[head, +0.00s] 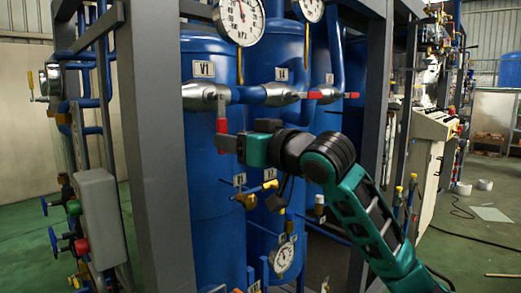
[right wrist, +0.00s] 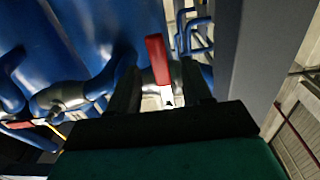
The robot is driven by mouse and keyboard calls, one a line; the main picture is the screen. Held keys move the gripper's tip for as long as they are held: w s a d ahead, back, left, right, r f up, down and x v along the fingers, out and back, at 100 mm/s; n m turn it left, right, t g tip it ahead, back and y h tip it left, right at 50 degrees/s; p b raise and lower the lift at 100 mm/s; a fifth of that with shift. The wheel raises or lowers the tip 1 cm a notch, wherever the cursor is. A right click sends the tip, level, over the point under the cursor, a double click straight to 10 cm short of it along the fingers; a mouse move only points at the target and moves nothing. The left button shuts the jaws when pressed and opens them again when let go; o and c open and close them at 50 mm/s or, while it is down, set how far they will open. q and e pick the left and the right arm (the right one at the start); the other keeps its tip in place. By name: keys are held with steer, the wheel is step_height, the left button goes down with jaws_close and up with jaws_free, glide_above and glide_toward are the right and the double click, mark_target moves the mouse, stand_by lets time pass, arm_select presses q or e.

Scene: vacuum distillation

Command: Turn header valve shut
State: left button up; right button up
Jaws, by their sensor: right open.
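The header valve (head: 205,96) sits on the horizontal pipe under the V1 tag in the head view. Its red lever (head: 222,125) hangs straight down, across the pipe line. My right gripper (head: 226,144) is at the lower end of this lever, its jaws pointing left. In the right wrist view the red lever (right wrist: 157,60) shows between the two dark, spread fingers of my right gripper (right wrist: 160,86). The gripper is open, with a gap visible beside the lever. Whether a finger touches it I cannot tell. My left gripper is not in view.
A second valve (head: 282,94) to the right has its red lever (head: 313,95) lying along the pipe. A pressure gauge (head: 240,20) hangs above. Blue tanks (head: 215,200) stand close behind. A grey frame post (head: 155,150) stands left; another post is right of my arm.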

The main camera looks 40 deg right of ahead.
steer(key=s+b, duration=0.1)
steer(key=s, duration=0.7)
steer(key=shift+d, duration=0.3)
steer(key=shift+s, duration=0.1)
steer(key=w+a+f+g, duration=0.1)
steer(key=w+f+g, duration=0.15)
steer(key=f, duration=1.35)
steer(key=w+a+f+g, duration=0.2)
steer(key=w+f, duration=0.1)
steer(key=f, duration=1.3)
steer(key=s+a+f+n+g, duration=0.1)
steer(key=s+a+f, duration=0.6)
steer(key=f, duration=0.4)
steer(key=s+a+f+n+g, duration=0.1)
steer(key=s+a+f, duration=0.5)
steer(key=f, duration=0.5)
steer(key=s, duration=0.2)
steer(key=shift+s+a+f+g+y, duration=0.3)
steer(key=shift+a+f+g+y, duration=0.05)
steer(key=shift+a+f+y, duration=0.05)
steer(key=shift+c, duration=0.2)
steer(key=shift+d, duration=0.1)
steer(key=shift+c, duration=0.4)
